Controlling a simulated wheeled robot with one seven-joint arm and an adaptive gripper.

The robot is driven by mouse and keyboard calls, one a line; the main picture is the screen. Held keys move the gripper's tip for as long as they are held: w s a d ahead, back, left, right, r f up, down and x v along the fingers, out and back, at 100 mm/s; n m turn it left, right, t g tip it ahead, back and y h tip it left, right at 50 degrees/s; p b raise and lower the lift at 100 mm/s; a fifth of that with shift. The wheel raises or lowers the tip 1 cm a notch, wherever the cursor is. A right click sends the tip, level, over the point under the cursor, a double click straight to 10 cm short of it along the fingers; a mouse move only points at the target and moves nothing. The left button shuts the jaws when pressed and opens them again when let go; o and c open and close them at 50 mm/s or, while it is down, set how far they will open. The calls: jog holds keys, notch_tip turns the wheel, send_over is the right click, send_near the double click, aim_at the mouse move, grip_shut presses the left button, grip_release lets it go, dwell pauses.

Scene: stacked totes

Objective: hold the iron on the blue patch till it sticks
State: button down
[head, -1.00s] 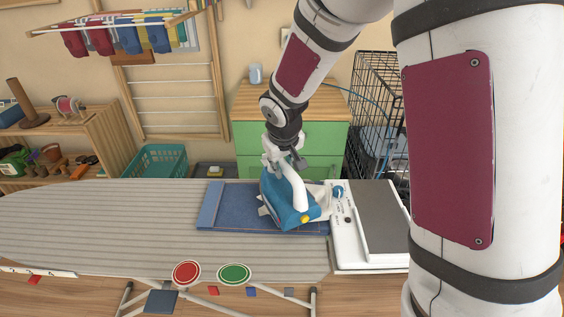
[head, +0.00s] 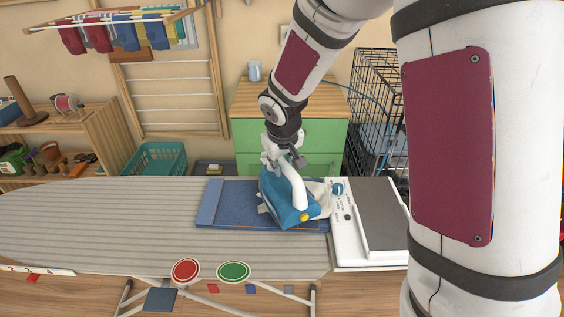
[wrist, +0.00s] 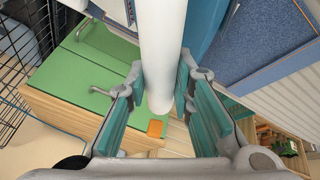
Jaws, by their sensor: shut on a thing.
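The iron (head: 281,207) has a blue body, a white handle and a yellow spot at one end. It is low over the right part of a blue denim cloth (head: 235,199) on the striped ironing board (head: 100,215). I cannot tell whether its sole touches the cloth. My gripper (head: 283,158) is shut on the handle from above. In the wrist view the teal-padded fingers (wrist: 160,92) stand either side of the white handle (wrist: 162,45). The blue patch cannot be made out apart from the cloth; the iron covers that area.
A white stand with a grey plate (head: 382,220) and a blue knob is just right of the iron. A red disc (head: 186,271) and a green disc (head: 234,272) are at the board's front edge. Green drawers (head: 310,133) and a wire cage (head: 378,75) stand behind. The board's left is clear.

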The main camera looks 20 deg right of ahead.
jog(key=shift+f+b, duration=0.5)
jog(key=shift+b, duration=0.05)
dwell(0.5)
jog(key=shift+s+f, duration=0.1)
jog(key=shift+f, duration=0.1)
dwell(6.8)
